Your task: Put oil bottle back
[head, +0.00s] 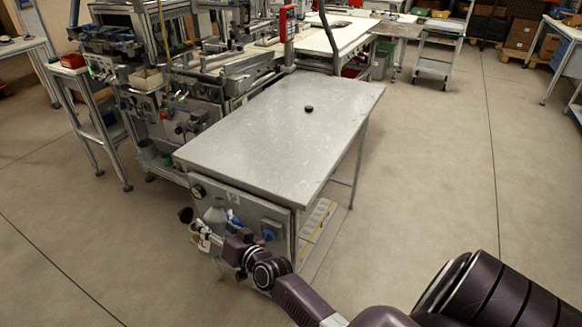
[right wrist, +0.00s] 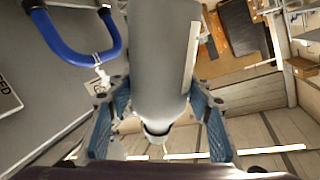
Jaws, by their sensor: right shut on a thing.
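The oil bottle (head: 214,215) is a pale grey bottle at the front panel of the metal table, below its near edge. In the right wrist view the bottle (right wrist: 163,55) fills the middle, with its narrow dark-ringed end toward the camera. My right gripper (head: 207,236) is shut on the bottle, with one blue finger pad on each side of it in the wrist view. Part of the bottle is hidden behind the gripper in the head view, and I cannot tell whether it touches the panel or a holder. My left gripper is out of view.
The metal table (head: 270,130) has a bare top except for a small black round piece (head: 308,109). A blue loop handle (right wrist: 85,50) is close to the bottle. Machine benches stand at the left. The floor (head: 430,170) at the right is clear.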

